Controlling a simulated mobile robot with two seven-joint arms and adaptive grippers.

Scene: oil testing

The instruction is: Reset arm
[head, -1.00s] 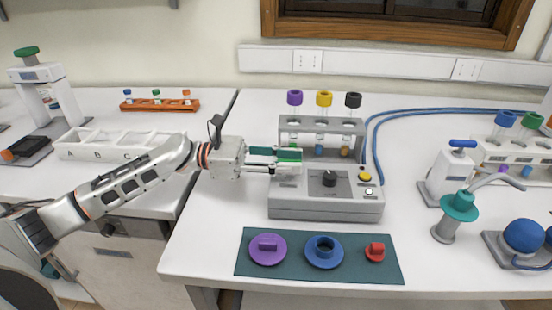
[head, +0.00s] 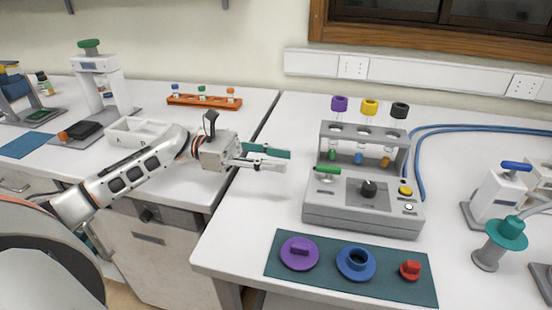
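My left gripper (head: 286,160) reaches in from the left and hangs over the bench, left of the grey testing machine (head: 360,213). Its two fingers are apart with nothing between them, so it is open and empty. It is clear of the green-handled lever (head: 327,170) on the machine's left side. The machine also has a black knob (head: 368,188), a yellow button (head: 405,190) and a rack with purple-, yellow- and black-capped tubes (head: 368,107). My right gripper is not in view.
A teal mat (head: 335,284) with purple, blue and red parts lies in front of the machine. An orange tube rack (head: 204,102) and a white tray (head: 137,131) are on the left bench. Blue hoses (head: 420,165) run behind the machine.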

